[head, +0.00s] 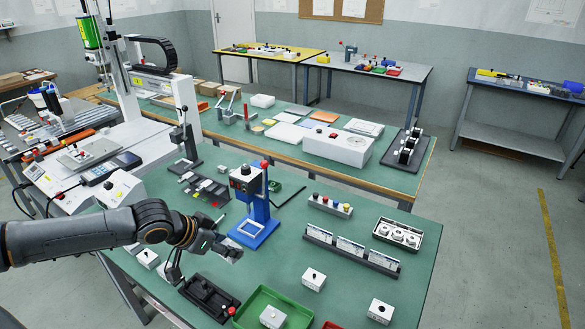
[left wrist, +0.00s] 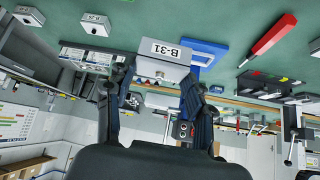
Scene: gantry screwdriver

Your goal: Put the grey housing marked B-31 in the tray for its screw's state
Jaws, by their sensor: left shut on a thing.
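My left gripper (head: 222,248) hangs above the near green table, just in front of the blue stand. It is shut on the grey housing marked B-31 (left wrist: 163,64). In the left wrist view the housing sits between the fingertips (left wrist: 155,85), and its label reads upside down. In the head view the housing is mostly hidden by the gripper. Its screw cannot be made out. A green tray (head: 248,305) at the near edge holds one light housing (head: 272,316). A red tray (head: 331,325) is cut off at the bottom edge. My right gripper is not in view.
The blue stand (head: 257,233) rises beside the gripper. A black tray (head: 195,291) lies below it. Loose housings stand at the right (head: 313,279), (head: 380,311) and left (head: 147,257). A card rack (head: 350,248) and a black tray of round parts (head: 406,235) stand farther right.

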